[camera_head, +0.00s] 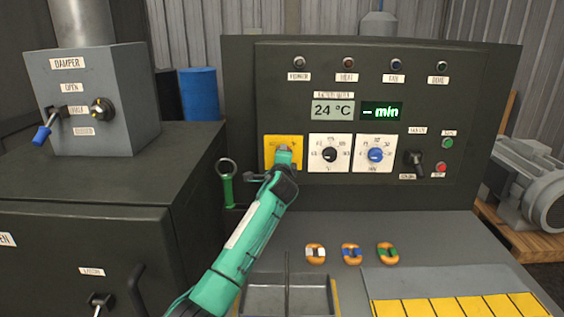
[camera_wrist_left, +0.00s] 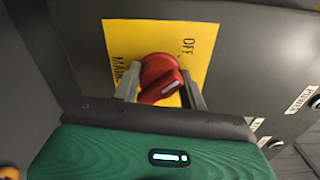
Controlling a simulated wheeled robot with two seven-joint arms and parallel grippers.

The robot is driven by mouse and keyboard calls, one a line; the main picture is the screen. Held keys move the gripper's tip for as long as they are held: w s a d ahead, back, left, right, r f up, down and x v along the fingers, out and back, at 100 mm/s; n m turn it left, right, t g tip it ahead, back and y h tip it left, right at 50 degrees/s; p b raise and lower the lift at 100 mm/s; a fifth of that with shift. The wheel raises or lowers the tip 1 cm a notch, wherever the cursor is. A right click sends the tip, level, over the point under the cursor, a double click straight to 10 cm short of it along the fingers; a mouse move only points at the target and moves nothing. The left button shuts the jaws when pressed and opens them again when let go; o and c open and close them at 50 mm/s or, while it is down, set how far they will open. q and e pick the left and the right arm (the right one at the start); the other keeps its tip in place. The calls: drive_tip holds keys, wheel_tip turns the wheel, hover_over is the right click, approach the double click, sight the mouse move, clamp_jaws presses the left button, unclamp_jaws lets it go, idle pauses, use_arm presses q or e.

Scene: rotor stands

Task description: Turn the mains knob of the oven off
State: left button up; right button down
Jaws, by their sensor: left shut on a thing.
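The mains knob (camera_wrist_left: 160,78) is a red rotary knob on a yellow plate (camera_wrist_left: 118,35) lettered MAIN and OFF in the left wrist view. My left gripper (camera_wrist_left: 160,92) is shut on the knob, one finger on each side of it. The knob's grip bar lies at a slant in that view. In the head view the yellow plate (camera_head: 270,141) is at the left of the oven's control panel (camera_head: 480,110). There my left gripper (camera_head: 283,152) covers the knob. My right gripper is in neither view.
A white-plated black dial (camera_head: 329,154) and a blue dial (camera_head: 376,155) sit right of the yellow plate. A black switch (camera_head: 414,160) is further right. A ring with a green handle (camera_head: 227,180) hangs at left.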

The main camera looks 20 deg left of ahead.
use_arm(q)
drive_tip(key=shift+f+n, duration=0.15)
drive_tip(key=shift+n, duration=0.15)
drive_tip(key=o, duration=1)
drive_tip(key=shift+c, duration=0.2)
drive_tip(key=shift+s, duration=0.1)
drive_tip(key=b+v, duration=0.3)
drive_tip(key=v, duration=1)
drive_tip(key=shift+s, duration=0.35)
drive_tip(key=shift+d, duration=0.15)
